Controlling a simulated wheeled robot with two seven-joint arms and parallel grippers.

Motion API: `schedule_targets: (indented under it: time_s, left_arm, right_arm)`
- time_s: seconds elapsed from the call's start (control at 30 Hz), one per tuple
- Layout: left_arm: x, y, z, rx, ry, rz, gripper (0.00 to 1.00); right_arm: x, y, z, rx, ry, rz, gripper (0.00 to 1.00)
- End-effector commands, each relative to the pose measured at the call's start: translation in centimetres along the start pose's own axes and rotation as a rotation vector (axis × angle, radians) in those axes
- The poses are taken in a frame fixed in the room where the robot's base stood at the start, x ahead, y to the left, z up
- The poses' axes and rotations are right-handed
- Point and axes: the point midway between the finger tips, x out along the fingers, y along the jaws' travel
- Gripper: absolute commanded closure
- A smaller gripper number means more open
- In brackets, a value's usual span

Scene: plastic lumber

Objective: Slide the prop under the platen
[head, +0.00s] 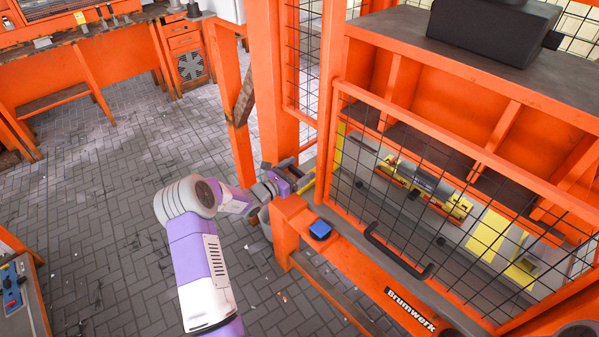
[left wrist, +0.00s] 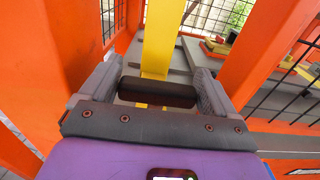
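The prop is a yellow bar (left wrist: 157,45) with a dark cross grip (left wrist: 157,92). My left gripper (left wrist: 160,88) has its fingers at both ends of this grip and looks shut on it. The bar points away from the gripper, into the press opening. In the head view my left gripper (head: 298,182) is at the left side of the orange press, beside the front corner post; the prop is mostly hidden there. The platen seems to be the dark plate (head: 425,142) under the orange ribs, partly hidden by the mesh guard. My right gripper is out of view.
A mesh guard (head: 440,185) with a black handle (head: 396,255) closes the press front. Yellow and grey tooling (head: 440,200) lies inside. A blue button (head: 320,229) sits on the front rail. An orange post (head: 276,80) stands behind my gripper. The paved floor at left is open.

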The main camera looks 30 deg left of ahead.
Motion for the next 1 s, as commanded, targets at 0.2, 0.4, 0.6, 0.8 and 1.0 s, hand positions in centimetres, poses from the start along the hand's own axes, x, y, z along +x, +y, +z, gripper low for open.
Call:
schedule_targets:
  time_s: [0.2, 0.4, 0.6, 0.8, 1.0]
  left_arm:
    - [0.2, -0.1, 0.1, 0.000, -0.003, -0.002, 0.00]
    - [-1.0, 0.0, 0.1, 0.000, -0.001, 0.000, 0.00]
    - [-4.4, 0.0, 0.2, -0.001, 0.000, 0.001, 0.00]
    - [-6.8, -0.1, 0.1, -0.001, -0.002, -0.001, 0.00]
    - [-7.3, -0.1, 0.1, 0.000, -0.004, -0.003, 0.00]
  right_arm:
    - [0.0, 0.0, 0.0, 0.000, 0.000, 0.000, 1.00]
    - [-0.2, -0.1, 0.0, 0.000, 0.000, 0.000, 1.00]
    - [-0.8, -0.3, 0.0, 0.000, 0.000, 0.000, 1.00]
    - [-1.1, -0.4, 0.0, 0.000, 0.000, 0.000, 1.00]
    - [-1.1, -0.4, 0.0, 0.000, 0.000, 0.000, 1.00]
